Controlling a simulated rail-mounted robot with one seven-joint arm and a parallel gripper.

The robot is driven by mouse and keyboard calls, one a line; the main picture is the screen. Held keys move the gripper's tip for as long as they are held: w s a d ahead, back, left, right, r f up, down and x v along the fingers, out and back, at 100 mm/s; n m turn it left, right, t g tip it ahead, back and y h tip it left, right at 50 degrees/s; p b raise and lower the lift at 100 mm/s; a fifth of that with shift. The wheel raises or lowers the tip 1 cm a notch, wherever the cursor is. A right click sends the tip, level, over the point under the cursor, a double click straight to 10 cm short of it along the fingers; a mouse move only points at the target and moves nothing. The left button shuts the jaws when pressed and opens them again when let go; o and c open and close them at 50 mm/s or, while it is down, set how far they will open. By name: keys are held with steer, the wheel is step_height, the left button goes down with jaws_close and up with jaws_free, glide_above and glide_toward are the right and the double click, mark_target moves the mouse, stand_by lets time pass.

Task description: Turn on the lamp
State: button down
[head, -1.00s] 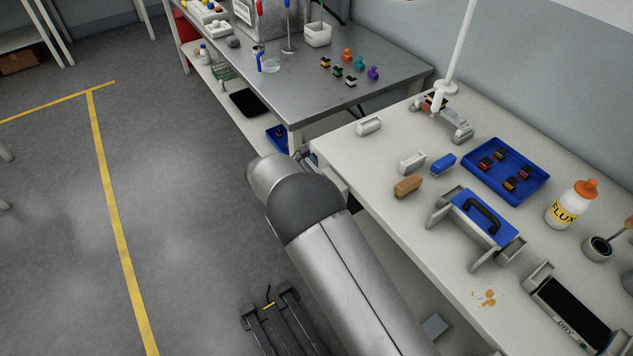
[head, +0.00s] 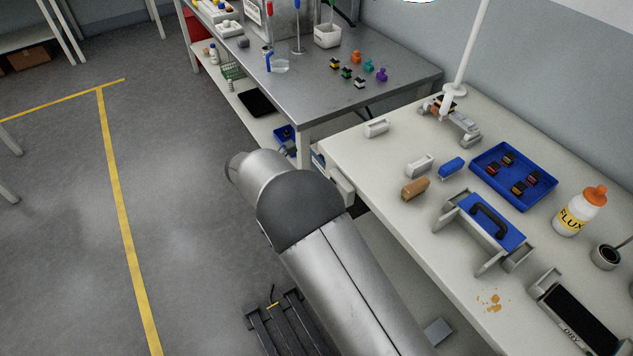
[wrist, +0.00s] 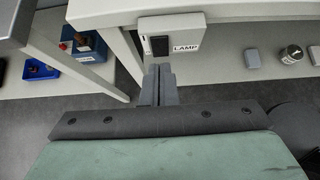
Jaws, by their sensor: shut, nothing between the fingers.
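The lamp's switch box (wrist: 172,34), grey-white and labelled LAMP, is fixed at the front edge of the workbench in the wrist view. A dark rocker (wrist: 159,45) sits on its face beside the label. My gripper (wrist: 158,72) is shut and empty, its fingertips just below the rocker in the picture; I cannot tell whether they touch the box. In the head view, my arm hides the gripper. A white lamp post (head: 470,50) rises from the back of the bench, and a bright white rounded shape shows at the top edge; I cannot tell whether it is lit.
The white bench (head: 385,165) holds a blue tray (head: 483,182), a blue-topped holder (head: 490,222) and a flux bottle (head: 580,212). A grey table (head: 300,97) stands beyond it. In the wrist view, a table leg (wrist: 78,68) is to the left.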

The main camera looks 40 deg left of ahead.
steer(key=s+a+r, duration=0.1)
steer(key=s+r, duration=0.2)
steer(key=r, duration=0.3)
steer(key=shift+s+a+b, duration=0.2)
steer(key=shift+s+b, duration=0.15)
steer(key=shift+b, duration=0.05)
steer(key=w+d+r+m+g, duration=0.25)
steer(key=d+m, duration=0.25)
steer(key=d, duration=0.6)
steer(key=w+d+r+m+g, duration=0.2)
steer(key=d+r+m, duration=0.2)
steer(key=d, duration=0.6)
steer(key=w+d+r+m+g, duration=0.25)
steer(key=d+m, duration=0.25)
steer(key=d, duration=0.6)
steer(key=s+d+r+m+g+y, duration=0.1)
steer(key=s+d+m, duration=0.35)
steer(key=d, duration=0.35)
steer(key=s+d+r+m+g+y, duration=0.1)
steer(key=s+d+m, duration=0.35)
steer(key=d, duration=0.35)
steer(key=s+d+f+m+y, duration=0.2)
steer(key=s+d+m, duration=0.4)
steer(key=s+m, duration=0.2)
steer(key=shift+s, duration=1.25)
